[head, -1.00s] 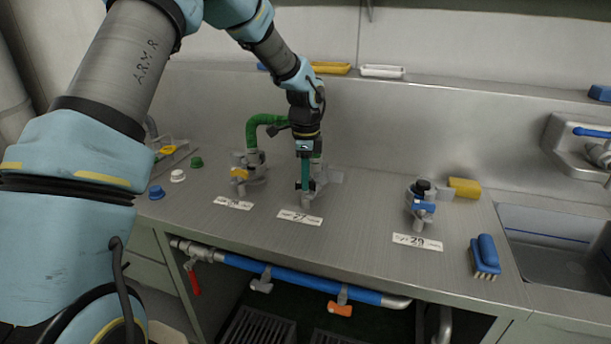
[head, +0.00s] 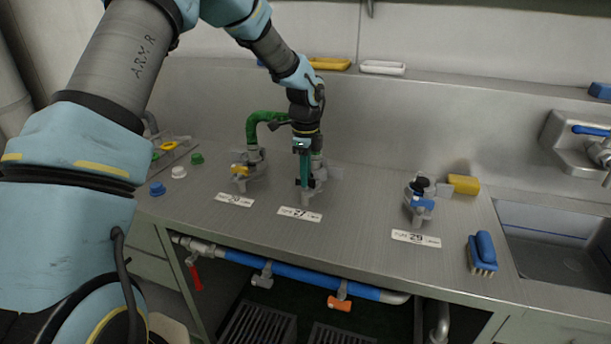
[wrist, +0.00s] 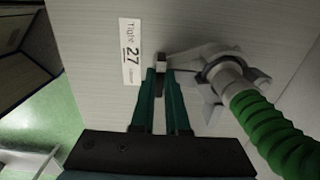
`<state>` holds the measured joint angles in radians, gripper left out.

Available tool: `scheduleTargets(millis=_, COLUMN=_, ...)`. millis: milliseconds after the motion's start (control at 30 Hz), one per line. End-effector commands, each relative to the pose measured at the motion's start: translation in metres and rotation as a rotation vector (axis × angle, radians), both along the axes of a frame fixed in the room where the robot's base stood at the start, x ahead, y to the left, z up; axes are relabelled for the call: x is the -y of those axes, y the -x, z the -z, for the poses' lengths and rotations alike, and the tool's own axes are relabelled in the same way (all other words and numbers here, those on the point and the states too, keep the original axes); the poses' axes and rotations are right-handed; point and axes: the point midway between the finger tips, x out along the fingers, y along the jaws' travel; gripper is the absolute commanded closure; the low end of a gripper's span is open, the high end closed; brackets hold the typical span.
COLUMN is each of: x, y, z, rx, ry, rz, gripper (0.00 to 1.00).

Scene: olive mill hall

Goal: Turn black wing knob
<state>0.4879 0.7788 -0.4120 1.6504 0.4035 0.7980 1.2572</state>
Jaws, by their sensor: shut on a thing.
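The black wing knob (head: 312,184) is on the middle valve, behind the label 27 (head: 299,214). My gripper (head: 304,182) points down over this valve, its teal fingers shut on the knob. In the wrist view the two fingers (wrist: 161,78) stand on either side of the dark knob (wrist: 159,92), next to the label "Tight 27" (wrist: 130,52). The fingers hide much of the knob, so its exact angle is hard to tell. The grey valve body and a green hose (wrist: 275,130) show to the right there.
A valve with a yellow knob (head: 239,169) stands close on the left, one with a blue knob (head: 423,204) further right. A blue brush (head: 483,252) lies near the sink (head: 550,240). Coloured caps (head: 178,172) lie at left. The counter between the middle and right valves is clear.

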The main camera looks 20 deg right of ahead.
Motion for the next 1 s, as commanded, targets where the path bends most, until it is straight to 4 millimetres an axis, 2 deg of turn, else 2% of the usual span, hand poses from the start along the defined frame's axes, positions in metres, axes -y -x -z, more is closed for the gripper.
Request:
scheduleTargets(millis=33, x=0.0, y=0.0, z=0.0, rx=0.001, ry=0.001, rz=0.001, gripper=0.85)
scheduleTargets(millis=300, x=0.0, y=0.0, z=0.0, rx=0.0, ry=0.0, rz=0.0, gripper=0.57)
scheduleTargets(millis=600, x=0.0, y=-0.001, z=-0.004, rx=0.003, ry=0.001, rz=0.0, gripper=0.57)
scheduleTargets(millis=767, x=0.001, y=-0.001, z=-0.025, rx=0.004, ry=0.004, rz=-0.001, gripper=0.57)
scheduleTargets(millis=1000, x=0.001, y=-0.001, z=-0.072, rx=0.005, ry=0.003, rz=-0.002, gripper=0.57)
